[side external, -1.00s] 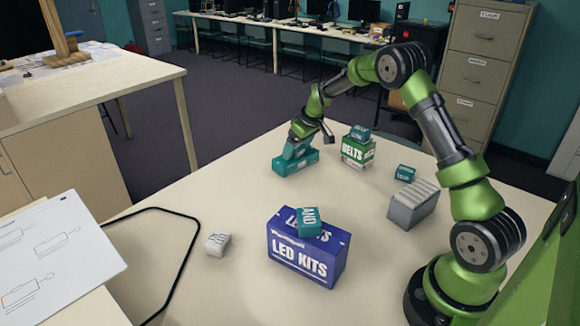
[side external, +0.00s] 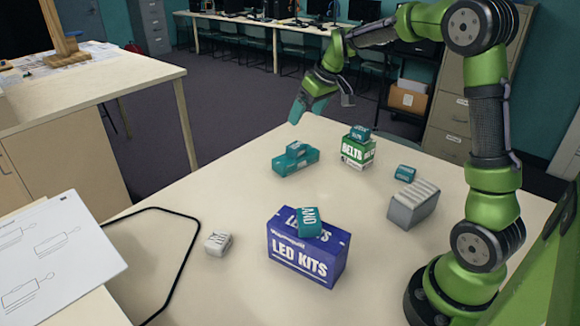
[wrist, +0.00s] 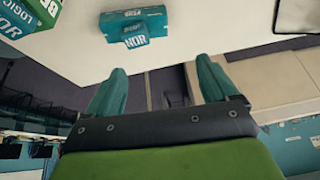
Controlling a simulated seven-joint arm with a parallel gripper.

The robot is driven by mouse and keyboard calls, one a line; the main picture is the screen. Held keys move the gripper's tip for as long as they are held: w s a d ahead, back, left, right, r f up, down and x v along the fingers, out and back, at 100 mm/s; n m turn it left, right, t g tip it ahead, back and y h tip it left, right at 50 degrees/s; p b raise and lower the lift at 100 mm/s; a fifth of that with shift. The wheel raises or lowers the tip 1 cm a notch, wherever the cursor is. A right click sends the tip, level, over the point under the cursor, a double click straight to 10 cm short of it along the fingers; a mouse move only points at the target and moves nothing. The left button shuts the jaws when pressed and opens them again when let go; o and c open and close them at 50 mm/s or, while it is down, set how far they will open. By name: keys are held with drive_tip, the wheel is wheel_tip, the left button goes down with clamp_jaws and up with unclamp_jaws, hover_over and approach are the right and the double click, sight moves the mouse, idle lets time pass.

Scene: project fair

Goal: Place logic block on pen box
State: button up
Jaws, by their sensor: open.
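A long teal box (side external: 285,168), which looks like the pen box, lies on the table's far side. A small teal logic block (side external: 295,149) rests on top of it. In the wrist view the box (wrist: 118,18) is at the top and the block (wrist: 136,41), marked NOR, sits against it in view. My gripper (side external: 321,110) is above and beyond them near the table's far edge, apart from both. In the wrist view my gripper (wrist: 160,68) is open, with nothing between its fingers.
A green BELTS box (side external: 357,152) bears another teal block (side external: 360,133). A blue LED KITS box (side external: 295,264) bears the AND block (side external: 308,222). A teal block (side external: 405,173), a grey box (side external: 412,208) and a white block (side external: 217,244) stand apart.

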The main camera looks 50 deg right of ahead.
drive_tip(key=s+a+r+m+t, duration=0.1)
drive_tip(key=s+a+r, duration=0.5)
drive_tip(key=s+a, duration=0.45)
drive_tip(key=s+a+f+m+y, duration=0.1)
drive_tip(key=s+a, duration=0.3)
drive_tip(key=s, duration=0.2)
drive_tip(key=s+a+f+m+t, duration=0.1)
drive_tip(key=s+a, duration=0.3)
drive_tip(key=s, duration=0.3)
drive_tip(key=shift+y, duration=0.4)
